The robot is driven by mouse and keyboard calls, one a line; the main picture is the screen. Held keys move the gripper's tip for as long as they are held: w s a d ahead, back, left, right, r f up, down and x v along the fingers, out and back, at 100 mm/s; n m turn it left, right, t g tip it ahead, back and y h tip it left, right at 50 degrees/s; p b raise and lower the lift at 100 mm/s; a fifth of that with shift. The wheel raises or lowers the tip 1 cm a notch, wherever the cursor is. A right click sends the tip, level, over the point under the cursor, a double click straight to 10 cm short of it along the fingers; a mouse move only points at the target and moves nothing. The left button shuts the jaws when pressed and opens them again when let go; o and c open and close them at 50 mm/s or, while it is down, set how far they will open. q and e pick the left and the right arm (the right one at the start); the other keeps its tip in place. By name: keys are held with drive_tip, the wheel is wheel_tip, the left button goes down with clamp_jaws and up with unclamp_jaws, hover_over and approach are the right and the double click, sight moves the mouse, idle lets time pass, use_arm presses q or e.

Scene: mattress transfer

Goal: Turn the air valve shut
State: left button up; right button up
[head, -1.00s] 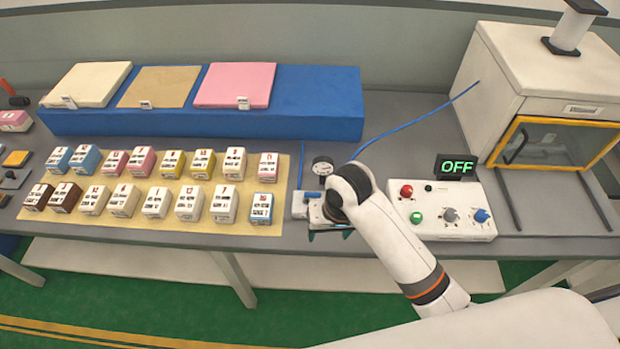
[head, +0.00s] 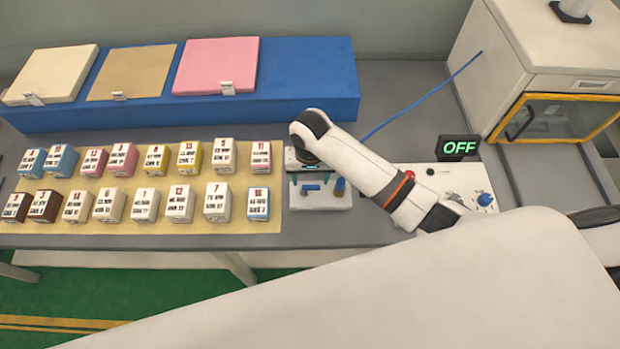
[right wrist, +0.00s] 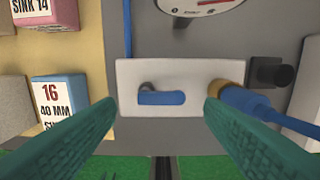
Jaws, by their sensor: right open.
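The air valve is a white block (right wrist: 125,75) with a short blue lever (right wrist: 161,98), lying crosswise in the right wrist view with its pivot at the left end. A brass fitting and blue hose connector (right wrist: 255,106) sit at its right side. In the head view the block (head: 320,202) and lever (head: 311,187) show just in front of my right gripper (head: 317,180). My right gripper is open, and its green fingers (right wrist: 160,112) point at the block, one either side of the lever; I cannot tell whether they touch. My left gripper is not in view.
Labelled boxes (head: 217,203) stand on a yellow mat close to the left of the valve. A round gauge (right wrist: 198,4) is behind it. A control panel (head: 440,180) with an OFF display (head: 458,147) and a white cabinet (head: 500,45) are at right.

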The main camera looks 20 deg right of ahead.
sight(310, 186)
wheel_tip(310, 186, down, 2)
drive_tip(key=shift+f, duration=0.65)
drive_tip(key=c, duration=0.9)
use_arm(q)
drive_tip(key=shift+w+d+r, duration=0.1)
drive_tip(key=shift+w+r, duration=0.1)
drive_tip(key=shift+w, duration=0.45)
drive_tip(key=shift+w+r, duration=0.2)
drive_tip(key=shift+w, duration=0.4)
use_arm(e)
drive_tip(key=shift+c, duration=0.4)
